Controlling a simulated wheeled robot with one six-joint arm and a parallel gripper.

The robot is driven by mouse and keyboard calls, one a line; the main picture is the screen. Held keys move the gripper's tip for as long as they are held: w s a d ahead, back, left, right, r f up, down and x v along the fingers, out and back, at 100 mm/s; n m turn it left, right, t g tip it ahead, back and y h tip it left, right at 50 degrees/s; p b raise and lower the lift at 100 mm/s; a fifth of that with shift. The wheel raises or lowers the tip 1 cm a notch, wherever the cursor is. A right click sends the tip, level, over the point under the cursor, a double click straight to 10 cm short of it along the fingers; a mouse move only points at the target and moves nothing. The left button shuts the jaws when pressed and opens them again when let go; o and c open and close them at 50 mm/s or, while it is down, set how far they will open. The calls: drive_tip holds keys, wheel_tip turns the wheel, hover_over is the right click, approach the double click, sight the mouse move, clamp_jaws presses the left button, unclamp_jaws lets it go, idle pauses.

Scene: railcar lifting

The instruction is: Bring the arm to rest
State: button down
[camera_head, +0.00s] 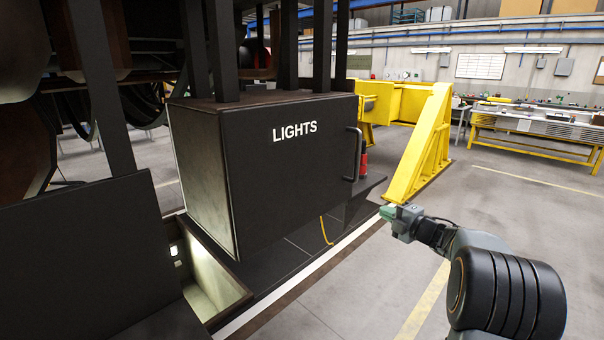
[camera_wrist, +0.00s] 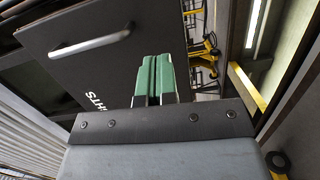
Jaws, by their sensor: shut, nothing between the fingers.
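My gripper (camera_head: 388,212) is at the right of the head view, over the open floor. It is to the right of and lower than the handle of the black box marked LIGHTS (camera_head: 290,180), and apart from it. In the wrist view my gripper (camera_wrist: 152,62) shows two green fingertips side by side, shut with nothing between them. The LIGHTS box (camera_wrist: 85,55) shows there behind and to the left of the fingers, with its metal handle (camera_wrist: 90,43) clear of them.
A yellow stand (camera_head: 425,140) is behind my gripper, and a red extinguisher (camera_head: 363,163) is near the handle. A workbench (camera_head: 540,130) stands far right. The grey floor (camera_head: 350,290) around my arm is clear.

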drive_tip(key=d+f+m+h, duration=0.6)
drive_tip(key=d+m+h, duration=0.2)
drive_tip(key=m+h, duration=0.25)
drive_tip(key=s+a+f+m+g+h, duration=0.25)
drive_tip(key=s+m+g, duration=0.45)
drive_tip(key=s+m, duration=0.35)
drive_tip(key=s+a+r+m+g+y+p, duration=0.2)
drive_tip(key=s+a+g+y+p, duration=0.1)
drive_tip(key=s+a, duration=1.7)
drive_tip(key=shift+s+r+m+g+y, duration=0.15)
drive_tip(key=shift+s+m+g+y, duration=0.25)
drive_tip(key=shift+g, duration=0.3)
